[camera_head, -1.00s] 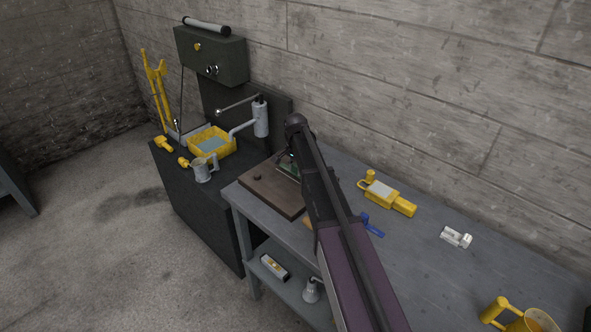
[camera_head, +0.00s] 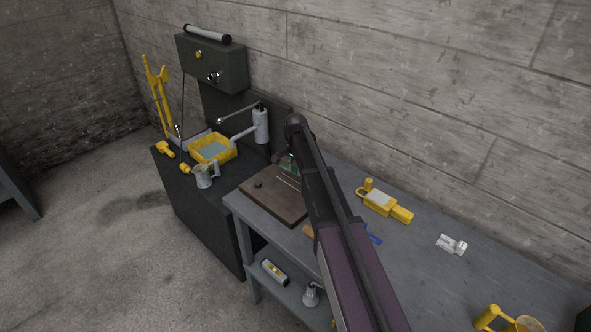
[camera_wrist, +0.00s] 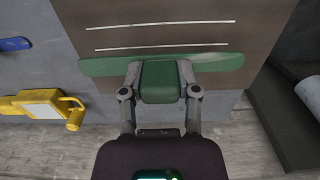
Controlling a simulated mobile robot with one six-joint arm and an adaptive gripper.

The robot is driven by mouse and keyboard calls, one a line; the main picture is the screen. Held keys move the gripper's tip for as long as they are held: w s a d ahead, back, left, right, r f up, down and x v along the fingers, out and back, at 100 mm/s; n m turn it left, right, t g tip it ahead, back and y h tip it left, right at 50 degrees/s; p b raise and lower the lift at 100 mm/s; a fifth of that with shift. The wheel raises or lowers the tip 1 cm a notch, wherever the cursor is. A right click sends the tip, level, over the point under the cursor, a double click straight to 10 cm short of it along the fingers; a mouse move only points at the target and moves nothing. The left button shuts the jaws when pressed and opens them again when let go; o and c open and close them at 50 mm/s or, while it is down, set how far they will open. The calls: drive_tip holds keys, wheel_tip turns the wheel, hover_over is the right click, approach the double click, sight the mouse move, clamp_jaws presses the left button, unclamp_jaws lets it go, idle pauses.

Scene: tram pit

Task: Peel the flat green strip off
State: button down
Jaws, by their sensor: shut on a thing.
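The flat green strip (camera_wrist: 105,67) lies crosswise over the brown board (camera_wrist: 180,12) in the wrist view, near the board's edge. A darker green block-like part (camera_wrist: 160,82) at its middle sits between my fingers. My gripper (camera_wrist: 160,78) is shut on this green part. Two thin white lines run across the bare board beside the strip. In the head view a little green (camera_head: 287,162) shows at the far edge of the board (camera_head: 262,197), and my arm hides the rest. I cannot tell whether the strip touches the board.
A yellow device (camera_head: 383,202) and a blue item (camera_head: 374,238) lie right of my arm on the grey bench (camera_head: 440,285). A white fitting (camera_head: 452,244) lies farther right. A dark cabinet to the left carries a yellow tray (camera_head: 213,147) and a mug (camera_head: 205,175). A concrete wall stands behind.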

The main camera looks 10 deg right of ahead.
drive_tip(key=shift+r+p, duration=1.85)
drive_tip(key=shift+r, duration=0.15)
